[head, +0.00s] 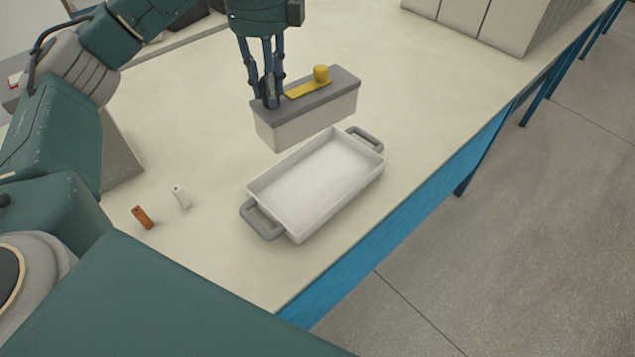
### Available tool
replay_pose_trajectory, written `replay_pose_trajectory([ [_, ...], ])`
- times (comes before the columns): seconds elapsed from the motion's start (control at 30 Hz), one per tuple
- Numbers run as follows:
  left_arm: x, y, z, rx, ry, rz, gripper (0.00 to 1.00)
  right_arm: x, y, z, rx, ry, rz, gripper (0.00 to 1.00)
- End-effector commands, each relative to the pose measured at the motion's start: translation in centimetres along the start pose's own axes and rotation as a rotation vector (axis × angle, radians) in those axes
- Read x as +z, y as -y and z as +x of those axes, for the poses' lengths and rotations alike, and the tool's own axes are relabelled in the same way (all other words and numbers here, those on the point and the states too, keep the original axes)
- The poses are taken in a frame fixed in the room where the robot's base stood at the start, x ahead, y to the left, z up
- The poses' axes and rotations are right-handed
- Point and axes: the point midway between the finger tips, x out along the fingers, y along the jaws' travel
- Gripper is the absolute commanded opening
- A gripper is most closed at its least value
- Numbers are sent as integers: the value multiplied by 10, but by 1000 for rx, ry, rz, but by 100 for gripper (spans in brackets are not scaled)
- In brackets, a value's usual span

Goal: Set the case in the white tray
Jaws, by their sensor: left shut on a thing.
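The case (308,119) is a pale grey box with a darker grey lid. A yellow strip and a yellow knob (321,73) sit on its top. My left gripper (270,101) comes down from above and is shut on the case near the left end of its lid. The case appears held above the table, just behind the white tray. The white tray (302,237) is rectangular, empty, and has a grey handle at each short end. It lies on the table near the front edge. My right gripper is not in view.
On the cream table (215,258), an orange battery-like piece (143,217) and a white one (180,197) stand left of the tray. Pale grey boxes (490,22) stand at the far right. The table's blue edge (405,208) runs close to the tray's right side.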

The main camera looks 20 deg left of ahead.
Motion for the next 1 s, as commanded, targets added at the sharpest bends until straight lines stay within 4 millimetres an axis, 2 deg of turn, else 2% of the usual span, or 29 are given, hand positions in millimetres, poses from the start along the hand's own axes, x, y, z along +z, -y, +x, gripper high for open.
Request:
replay_pose_trajectory([
  [0.07,3,1,-2,-4,-2,-58,0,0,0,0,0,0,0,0],
  [0.17,3,1,6,-1,-4,-90,0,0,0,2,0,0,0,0],
  [0.27,3,0,27,2,-5,-95,0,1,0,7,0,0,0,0],
  [0.5,2,-1,91,2,-8,-92,0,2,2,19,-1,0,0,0],
  [0.6,2,-1,114,3,-5,-93,0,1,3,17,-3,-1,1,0],
  [0.8,3,0,146,-2,-3,-93,0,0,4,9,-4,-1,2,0],
  [1.0,3,0,162,0,-3,-93,0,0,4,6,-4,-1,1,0],
])
